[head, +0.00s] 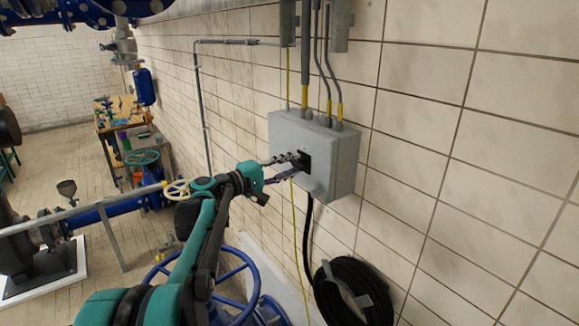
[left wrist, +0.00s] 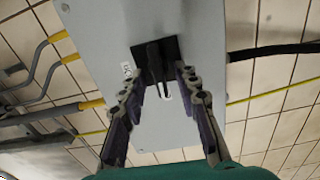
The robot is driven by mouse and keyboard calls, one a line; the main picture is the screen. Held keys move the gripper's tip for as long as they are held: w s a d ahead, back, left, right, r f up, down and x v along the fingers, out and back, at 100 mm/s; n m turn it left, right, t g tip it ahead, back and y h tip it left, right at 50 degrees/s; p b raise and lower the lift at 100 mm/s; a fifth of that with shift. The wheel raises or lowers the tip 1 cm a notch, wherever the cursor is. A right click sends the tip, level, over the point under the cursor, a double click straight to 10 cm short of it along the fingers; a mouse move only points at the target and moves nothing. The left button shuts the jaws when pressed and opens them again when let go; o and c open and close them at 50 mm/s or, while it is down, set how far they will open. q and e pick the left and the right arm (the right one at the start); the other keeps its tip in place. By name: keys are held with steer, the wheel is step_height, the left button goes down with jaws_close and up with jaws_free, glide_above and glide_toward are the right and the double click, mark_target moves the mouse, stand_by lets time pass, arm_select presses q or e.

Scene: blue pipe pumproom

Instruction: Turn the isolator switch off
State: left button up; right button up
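The isolator switch is a black square plate with a protruding black handle on the front of a grey box (head: 330,150) on the tiled wall. In the head view the switch (head: 304,160) is partly covered by my left gripper (head: 291,167). In the left wrist view the switch (left wrist: 154,60) is near the middle, on the box face (left wrist: 105,50). My left gripper (left wrist: 160,82) is open, its fingertips apart on either side of the handle. I cannot tell whether either finger touches it. My right gripper is not in view.
Grey conduits (head: 305,60) with yellow ends enter the box top. A black cable coil (head: 352,292) hangs on the wall below. A blue handwheel (head: 235,270) stands below my left arm. A workbench (head: 122,125) stands far back at left.

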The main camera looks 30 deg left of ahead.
arm_select(q)
steer(key=v, duration=1.2)
steer(key=shift+f, duration=0.1)
steer(key=s+d+f+m+g+y+b, duration=0.1)
steer(key=s+d+f+m+g+b, duration=0.2)
steer(key=d+f+b, duration=0.7)
steer(key=s+d+f+m+g+b, duration=0.15)
steer(key=d+f+g+b, duration=0.25)
steer(key=d+f, duration=1.05)
steer(key=s+d+f+m+y+b, duration=0.1)
steer(key=s+f+m+y+b, duration=0.1)
steer(key=f, duration=0.8)
steer(key=s+f+m+g+y+b, duration=0.1)
steer(key=s+f+m+y+b, duration=0.1)
steer(key=s+f+b, duration=0.4)
steer(key=s+d+f+m+g+y+b, duration=0.1)
steer(key=s+f+m+b, duration=0.3)
steer(key=f, duration=1.1)
steer(key=b, duration=0.3)
steer(key=shift+d+f+m+y, duration=0.25)
steer(key=shift+d+m+y, duration=0.05)
steer(key=shift+m+y, duration=0.1)
